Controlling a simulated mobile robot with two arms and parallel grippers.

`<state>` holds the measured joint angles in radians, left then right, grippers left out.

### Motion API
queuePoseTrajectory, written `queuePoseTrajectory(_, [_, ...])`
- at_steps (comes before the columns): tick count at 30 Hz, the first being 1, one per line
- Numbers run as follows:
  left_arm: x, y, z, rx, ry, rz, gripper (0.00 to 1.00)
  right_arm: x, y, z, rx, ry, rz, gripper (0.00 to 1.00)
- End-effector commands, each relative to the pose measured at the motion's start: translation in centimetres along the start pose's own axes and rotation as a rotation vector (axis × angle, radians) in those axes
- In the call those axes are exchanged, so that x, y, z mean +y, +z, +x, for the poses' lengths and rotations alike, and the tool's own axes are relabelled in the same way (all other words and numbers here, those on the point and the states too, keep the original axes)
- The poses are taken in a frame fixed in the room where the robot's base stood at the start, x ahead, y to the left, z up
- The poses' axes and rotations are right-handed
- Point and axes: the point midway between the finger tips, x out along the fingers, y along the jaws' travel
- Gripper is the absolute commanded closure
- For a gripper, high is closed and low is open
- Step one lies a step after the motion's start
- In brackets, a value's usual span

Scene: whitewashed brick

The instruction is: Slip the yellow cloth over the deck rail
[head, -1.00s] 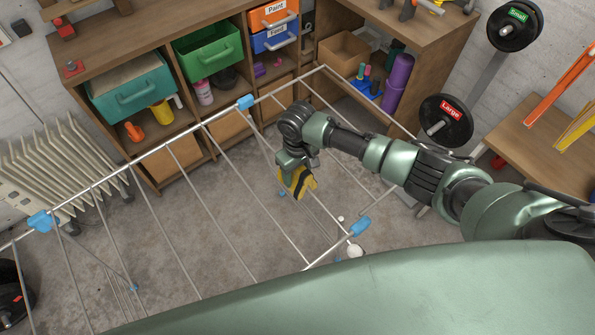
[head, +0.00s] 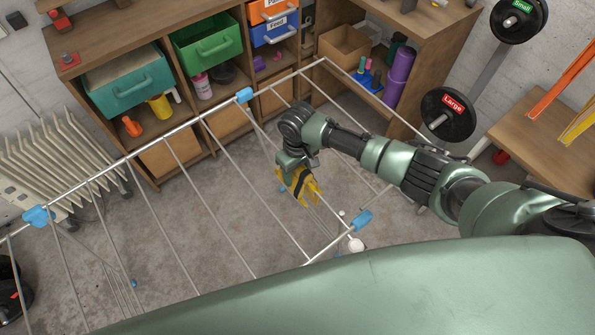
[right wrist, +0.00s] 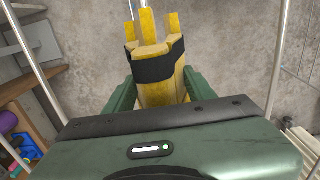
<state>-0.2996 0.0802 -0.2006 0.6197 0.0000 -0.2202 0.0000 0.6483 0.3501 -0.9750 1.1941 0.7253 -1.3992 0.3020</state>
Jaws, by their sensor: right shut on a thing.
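My right gripper (head: 291,164) is shut on a yellow piece (head: 299,186) with a black band, hanging below the jaws. In the right wrist view the yellow piece (right wrist: 158,93) sits between my green fingers (right wrist: 160,78); its finger-like ends make it look more like a work glove than a plain cloth. A white drying rack lies beneath, with thin rods across its deck. A deck rod (head: 267,138) runs close to the yellow piece; I cannot tell whether they touch or which rod is the task's rail. My left gripper is out of view.
Blue joints (head: 361,221) sit on the rack frame. A wooden shelf unit with a green bin (head: 207,45) and a teal bin (head: 124,83) stands behind. A white radiator (head: 62,165) is at left, a weight stand with a black plate (head: 447,116) at right.

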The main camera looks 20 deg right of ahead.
Motion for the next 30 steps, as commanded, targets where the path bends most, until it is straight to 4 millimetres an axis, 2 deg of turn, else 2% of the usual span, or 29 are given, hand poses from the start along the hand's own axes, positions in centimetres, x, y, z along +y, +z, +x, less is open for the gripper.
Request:
queuePoseTrajectory(3, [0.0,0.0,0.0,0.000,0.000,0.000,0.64,0.0,0.0,0.0,0.000,0.000,0.000,0.99])
queuePoseTrajectory(4, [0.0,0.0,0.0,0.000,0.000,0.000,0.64,0.0,0.0,0.0,0.000,0.000,0.000,0.43])
queuePoseTrajectory(6, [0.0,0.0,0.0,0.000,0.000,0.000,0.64,0.0,0.0,0.0,0.000,0.000,0.000,0.23])
queuePoseTrajectory(7, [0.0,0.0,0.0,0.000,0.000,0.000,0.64,0.0,0.0,0.0,0.000,0.000,0.000,0.20])
queuePoseTrajectory(18, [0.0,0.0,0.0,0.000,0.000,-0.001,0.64,0.0,-0.1,-0.5,0.001,-0.001,0.000,0.20])
queuePoseTrajectory(30, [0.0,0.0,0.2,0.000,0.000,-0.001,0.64,0.0,-0.1,-6.5,0.002,-0.001,0.000,0.20])
